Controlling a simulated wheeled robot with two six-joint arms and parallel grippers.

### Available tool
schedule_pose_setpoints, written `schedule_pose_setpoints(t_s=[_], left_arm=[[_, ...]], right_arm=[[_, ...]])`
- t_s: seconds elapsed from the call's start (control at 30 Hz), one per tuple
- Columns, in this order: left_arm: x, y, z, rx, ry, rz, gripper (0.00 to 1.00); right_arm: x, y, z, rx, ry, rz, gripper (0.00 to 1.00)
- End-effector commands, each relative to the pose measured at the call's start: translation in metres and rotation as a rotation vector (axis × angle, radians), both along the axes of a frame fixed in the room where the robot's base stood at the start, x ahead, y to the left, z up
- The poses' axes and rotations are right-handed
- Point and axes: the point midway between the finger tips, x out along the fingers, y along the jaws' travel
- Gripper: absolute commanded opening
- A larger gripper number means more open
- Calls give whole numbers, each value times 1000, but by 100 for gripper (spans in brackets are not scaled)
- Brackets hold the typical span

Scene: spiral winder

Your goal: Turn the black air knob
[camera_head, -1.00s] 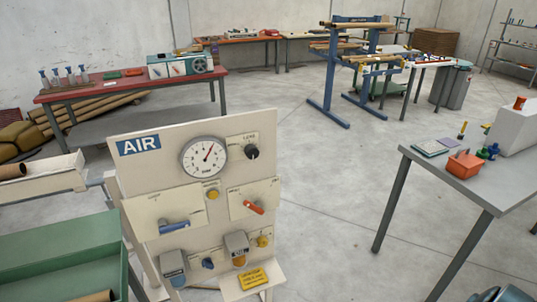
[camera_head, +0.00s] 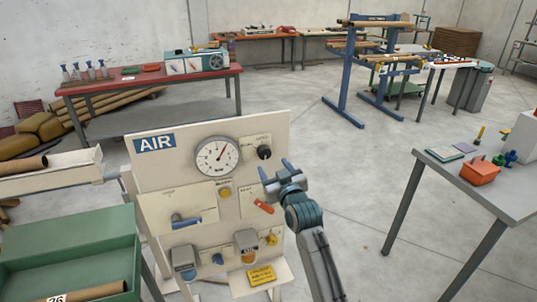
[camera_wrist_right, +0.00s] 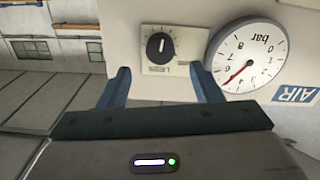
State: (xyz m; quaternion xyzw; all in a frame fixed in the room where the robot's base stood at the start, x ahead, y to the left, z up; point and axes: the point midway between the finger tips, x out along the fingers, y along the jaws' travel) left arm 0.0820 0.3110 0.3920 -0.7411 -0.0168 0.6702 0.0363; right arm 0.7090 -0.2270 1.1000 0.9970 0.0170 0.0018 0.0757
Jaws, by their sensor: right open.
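The black air knob (camera_head: 264,152) sits on the upper right of the cream AIR panel (camera_head: 150,180), beside the round pressure gauge (camera_head: 217,157). In the right wrist view the knob (camera_wrist_right: 160,47) shows on its pale plate, upside down, with a white pointer line. My right gripper (camera_head: 275,172) is in front of the panel's right side, just below the knob in the picture. In the right wrist view its two blue fingers (camera_wrist_right: 164,85) stand wide apart with nothing between them, and the knob lies beyond the gap, not touched. My left gripper is not in view.
Lower on the panel are a blue lever (camera_head: 187,221), a red lever (camera_head: 264,207) and a yellow tag (camera_head: 261,276). A green bin (camera_head: 70,235) stands at left. A grey table (camera_head: 470,185) with an orange box (camera_head: 480,172) stands at right. The floor between is clear.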

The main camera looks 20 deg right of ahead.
Motion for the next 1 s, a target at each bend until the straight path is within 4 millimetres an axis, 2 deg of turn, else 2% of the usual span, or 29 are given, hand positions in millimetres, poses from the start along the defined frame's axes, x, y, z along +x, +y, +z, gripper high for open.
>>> schedule_pose_setpoints(t_s=[0.03, 0.2, 0.4, 0.6, 0.83, 0.87, 1.0], left_arm=[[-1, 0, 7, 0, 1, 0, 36], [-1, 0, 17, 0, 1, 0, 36], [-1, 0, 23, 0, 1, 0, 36], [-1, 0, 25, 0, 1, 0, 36], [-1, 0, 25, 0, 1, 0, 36], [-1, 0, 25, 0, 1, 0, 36], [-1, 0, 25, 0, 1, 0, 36]], right_arm=[[11, 0, 4, 0, 0, 0, 59], [42, 1, 3, 0, 1, 0, 59], [65, 2, 1, 0, 1, 0, 59], [74, 3, 0, 0, 1, 0, 59], [74, 3, -1, 0, 1, 0, 59], [74, 3, -1, 0, 1, 0, 55], [74, 3, -1, 0, 1, 0, 27]])
